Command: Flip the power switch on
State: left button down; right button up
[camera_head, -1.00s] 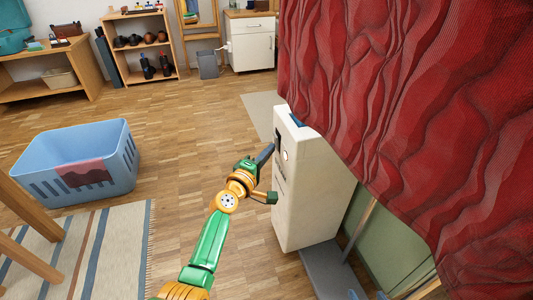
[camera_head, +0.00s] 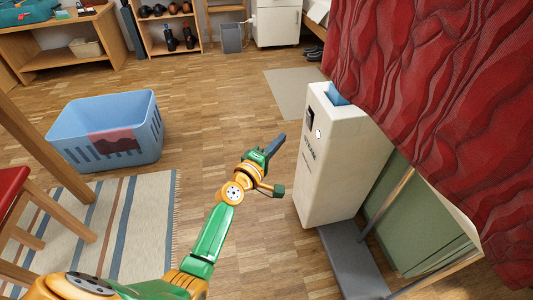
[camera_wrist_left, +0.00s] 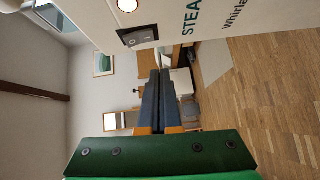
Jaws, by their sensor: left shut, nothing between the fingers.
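A tall cream garment steamer (camera_head: 335,165) stands on the floor right of centre in the head view. Its black power switch (camera_head: 310,121) is on the narrow front face, above a round pale light (camera_head: 318,134). In the left wrist view the switch (camera_wrist_left: 138,37) shows sideways at the top, next to the round light (camera_wrist_left: 127,5); which side is pressed I cannot tell. My left gripper (camera_head: 281,139) is shut and empty, left of the switch with a visible gap to the steamer. Its dark fingers (camera_wrist_left: 158,85) lie together in the wrist view. My right gripper is not in view.
A red curtain (camera_head: 430,90) hangs right of and partly over the steamer. A grey base (camera_head: 345,260) lies at its foot. A blue laundry basket (camera_head: 108,130), a striped rug (camera_head: 120,215) and a red-seated chair (camera_head: 12,190) are at left. The middle floor is clear.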

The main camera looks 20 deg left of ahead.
pick_arm(q)
jog(key=v, duration=0.5)
jog(key=shift+s+f+p, duration=0.3)
jog(key=shift+s+f, duration=0.05)
jog(key=shift+s, duration=0.05)
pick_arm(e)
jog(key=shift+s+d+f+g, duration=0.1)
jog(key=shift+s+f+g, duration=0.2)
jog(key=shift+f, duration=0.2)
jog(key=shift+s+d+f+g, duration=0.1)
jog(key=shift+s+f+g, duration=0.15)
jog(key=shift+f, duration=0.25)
